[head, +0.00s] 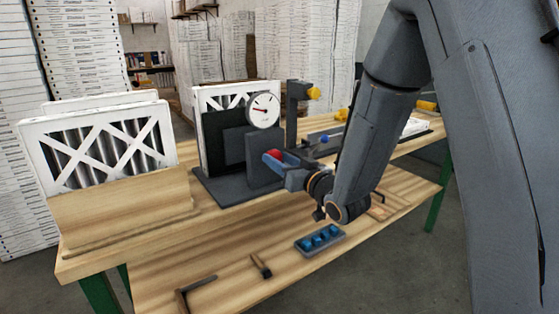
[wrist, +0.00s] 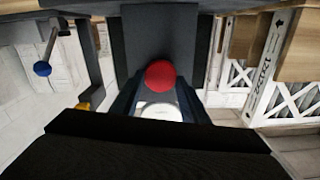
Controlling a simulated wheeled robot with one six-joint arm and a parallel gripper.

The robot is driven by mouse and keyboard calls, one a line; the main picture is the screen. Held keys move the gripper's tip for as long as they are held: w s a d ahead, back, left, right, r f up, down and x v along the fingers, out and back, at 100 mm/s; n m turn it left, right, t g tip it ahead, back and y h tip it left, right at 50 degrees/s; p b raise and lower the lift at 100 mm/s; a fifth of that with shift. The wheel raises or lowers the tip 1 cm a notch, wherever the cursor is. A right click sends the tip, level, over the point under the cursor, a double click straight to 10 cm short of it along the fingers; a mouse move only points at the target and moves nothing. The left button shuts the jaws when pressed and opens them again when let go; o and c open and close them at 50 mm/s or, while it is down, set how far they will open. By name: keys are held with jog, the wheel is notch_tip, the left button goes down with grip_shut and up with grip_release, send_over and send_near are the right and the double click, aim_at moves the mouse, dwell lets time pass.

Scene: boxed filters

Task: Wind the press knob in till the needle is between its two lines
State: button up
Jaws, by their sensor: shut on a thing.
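The press (head: 228,186) stands on the bench, a dark grey block and plate on a flat base. Its round white dial (head: 263,110) sits on top and faces me; the dark needle points left, with red marking beside it. The two lines are too small to make out. The red press knob (head: 273,156) is on the front of the press. My gripper (head: 283,160) is shut on the knob from the front right. In the wrist view the red knob (wrist: 160,75) shows between the fingers, against the dark plate, and a white round thing lies below it.
Framed white filters (head: 100,150) stand in a wooden holder (head: 125,208) at the left. A dark post with a yellow knob (head: 313,93) and a blue-ended lever (head: 323,139) stand right of the press. A blue-filled tray (head: 320,239) lies on the lower shelf.

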jog(key=m+p, duration=0.1)
jog(key=m, duration=0.3)
jog(key=shift+d, duration=0.1)
jog(key=shift+f+m+p, duration=0.1)
jog(key=shift+m+p, duration=0.25)
jog(key=shift+m, duration=1.75)
jog(key=o, duration=1)
jog(key=shift+d, duration=0.15)
jog(key=b+v, duration=0.1)
jog(key=v, duration=0.6)
jog(key=shift+s+d, duration=0.15)
jog(key=shift+s, duration=0.15)
